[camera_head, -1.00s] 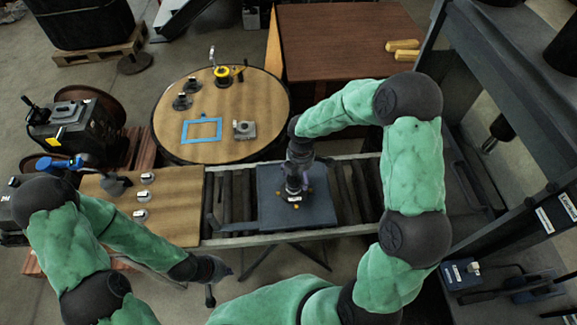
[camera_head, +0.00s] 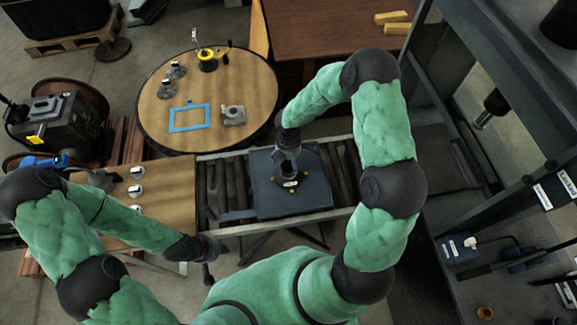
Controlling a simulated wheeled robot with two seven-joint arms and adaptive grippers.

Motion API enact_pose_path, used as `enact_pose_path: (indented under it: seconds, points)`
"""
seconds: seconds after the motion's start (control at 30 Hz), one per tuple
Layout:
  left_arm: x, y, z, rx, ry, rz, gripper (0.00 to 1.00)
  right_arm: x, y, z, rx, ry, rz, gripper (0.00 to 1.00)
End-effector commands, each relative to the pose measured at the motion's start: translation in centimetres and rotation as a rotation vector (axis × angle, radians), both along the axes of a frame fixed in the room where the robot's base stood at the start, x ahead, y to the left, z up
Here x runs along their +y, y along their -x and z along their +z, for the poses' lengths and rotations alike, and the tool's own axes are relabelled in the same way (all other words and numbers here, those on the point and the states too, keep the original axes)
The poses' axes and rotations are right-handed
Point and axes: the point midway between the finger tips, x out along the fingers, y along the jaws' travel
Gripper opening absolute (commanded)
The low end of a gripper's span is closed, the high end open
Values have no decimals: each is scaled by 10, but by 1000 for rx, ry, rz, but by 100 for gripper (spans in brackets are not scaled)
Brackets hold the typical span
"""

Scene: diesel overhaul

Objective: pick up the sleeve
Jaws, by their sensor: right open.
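My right gripper (camera_head: 289,172) points down over a dark square plate (camera_head: 312,204) on the roller conveyor. It is open. A small brass-coloured ring (camera_head: 485,312) lies at the lower right. My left gripper (camera_head: 208,250) hangs near the conveyor's front edge, apart from the plate; its fingers are too small and dark to read.
The roller conveyor (camera_head: 229,185) runs left and right of the plate. A wooden board (camera_head: 165,190) with several small parts adjoins it at left. A round table (camera_head: 235,85) holds a blue frame (camera_head: 190,117) and a grey block (camera_head: 233,115). A dark press frame (camera_head: 440,110) stands at right.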

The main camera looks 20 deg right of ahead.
Motion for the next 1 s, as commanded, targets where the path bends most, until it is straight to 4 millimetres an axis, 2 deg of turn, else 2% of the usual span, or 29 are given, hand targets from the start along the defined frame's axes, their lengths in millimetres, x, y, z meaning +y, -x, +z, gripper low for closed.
enact_pose_path:
  seconds: [0.1,0.2,0.47,0.5,0.77,1.0]
  points:
    - [0,0,1,0,0,0,0,0,0,-17,2,0,0,82]
    - [0,0,0,0,0,0,0,0,0,-26,0,0,1,82]
    - [0,0,0,0,0,0,0,0,0,-29,-1,0,0,82]
    - [0,0,0,0,0,0,0,0,0,-28,-1,0,0,80]
    - [0,0,0,0,0,0,0,0,0,-28,-1,0,0,6]
    - [0,0,0,0,0,0,0,0,-1,-28,-1,0,0,5]
